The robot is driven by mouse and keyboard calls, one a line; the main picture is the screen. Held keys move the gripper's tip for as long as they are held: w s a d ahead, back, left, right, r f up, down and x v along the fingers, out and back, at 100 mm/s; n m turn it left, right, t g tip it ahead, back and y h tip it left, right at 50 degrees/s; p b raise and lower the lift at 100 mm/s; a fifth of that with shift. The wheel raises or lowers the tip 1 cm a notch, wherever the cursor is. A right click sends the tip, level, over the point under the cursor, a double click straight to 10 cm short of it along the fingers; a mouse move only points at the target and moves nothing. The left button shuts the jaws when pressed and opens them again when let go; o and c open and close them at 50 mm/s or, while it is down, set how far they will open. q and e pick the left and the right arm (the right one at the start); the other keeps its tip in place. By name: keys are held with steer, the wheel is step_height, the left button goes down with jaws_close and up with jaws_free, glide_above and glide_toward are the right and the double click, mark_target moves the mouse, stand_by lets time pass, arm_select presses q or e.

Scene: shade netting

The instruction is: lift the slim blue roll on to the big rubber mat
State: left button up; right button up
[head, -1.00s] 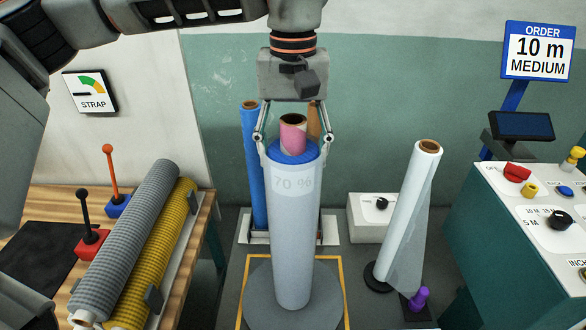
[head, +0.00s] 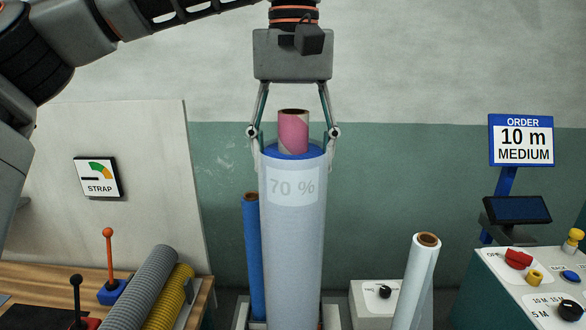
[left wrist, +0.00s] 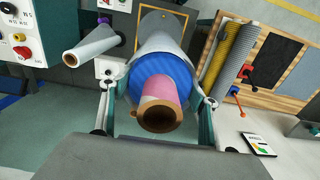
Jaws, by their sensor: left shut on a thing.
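A blue roll wrapped in pale film (head: 291,240), labelled 70 % and with a pink core, stands upright in my left gripper (head: 293,150). The fingers are shut around its upper end. In the left wrist view its blue end (left wrist: 178,75) sits between the two fingertips (left wrist: 158,100). Its lower end is out of the head view. A slimmer bare blue roll (head: 252,262) stands behind it on the left, partly hidden. A dark yellow-bordered mat (left wrist: 174,22) lies beyond the held roll in the left wrist view; I cannot see the mat in the head view. My right gripper is not in view.
A white film roll (head: 417,280) stands to the right, beside a white knob box (head: 375,303). A control console (head: 490,295) is at far right. Grey (head: 145,285) and yellow (head: 172,298) rolls lie on the left bench, by levers.

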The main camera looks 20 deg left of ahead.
mark_target(293, 112)
arm_select(q)
steer(key=shift+r+p, duration=0.35)
steer(key=shift+r, duration=2.7)
steer(key=shift+f, duration=0.15)
